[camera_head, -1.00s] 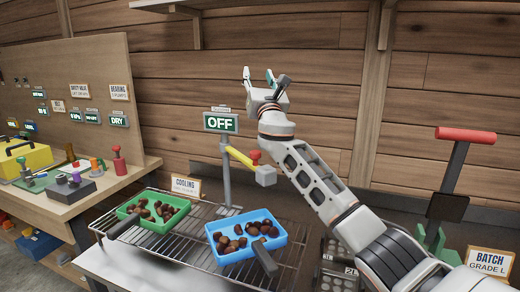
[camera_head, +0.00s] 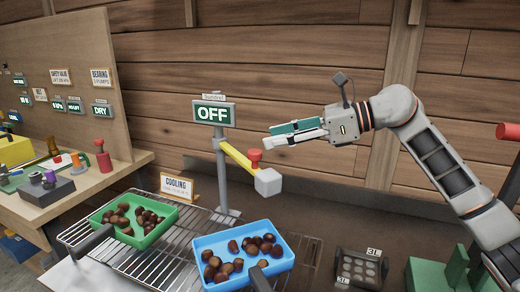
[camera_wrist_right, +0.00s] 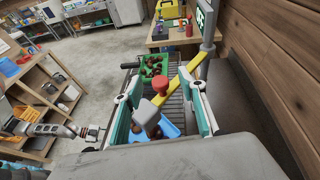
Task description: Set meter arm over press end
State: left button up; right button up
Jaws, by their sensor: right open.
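The meter arm (camera_head: 235,155) is a yellow bar on a grey post under the OFF display (camera_head: 213,113). It carries a red knob (camera_head: 255,158) and ends in a grey block (camera_head: 268,182), above and behind the blue tray. My right gripper (camera_head: 270,142) is open and empty, just above and right of the knob. In the right wrist view, the knob (camera_wrist_right: 155,91) and block (camera_wrist_right: 146,112) show between the spread fingers. My left gripper (camera_wrist_right: 92,134) shows small in that view; its jaws are unclear. A green press-like part (camera_head: 432,275) stands at the lower right, with a red handle (camera_head: 508,131) above.
A green tray (camera_head: 100,220) and a blue tray (camera_head: 225,238), both with chestnuts, sit on a wire rack (camera_head: 95,250). A holder marked 3L (camera_head: 345,262) stands right of the rack. A wooden wall is close behind. Left is a bench with a pegboard (camera_head: 100,50).

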aim_at(256, 151)
jog(key=shift+h, duration=0.3)
jog(key=a+f, duration=0.2)
jog(key=a, duration=0.1)
jog(key=a+f, duration=0.1)
jog(key=f, duration=0.1)
jog(key=shift+w+a, duration=0.3)
jog(key=shift+w, duration=0.1)
pick_arm(q)
jog(key=shift+w, duration=0.1)
pick_arm(e)
jog(key=shift+w+a+f+g, duration=0.2)
jog(key=shift+a+f+g, duration=0.1)
jog(key=shift+a, duration=0.3)
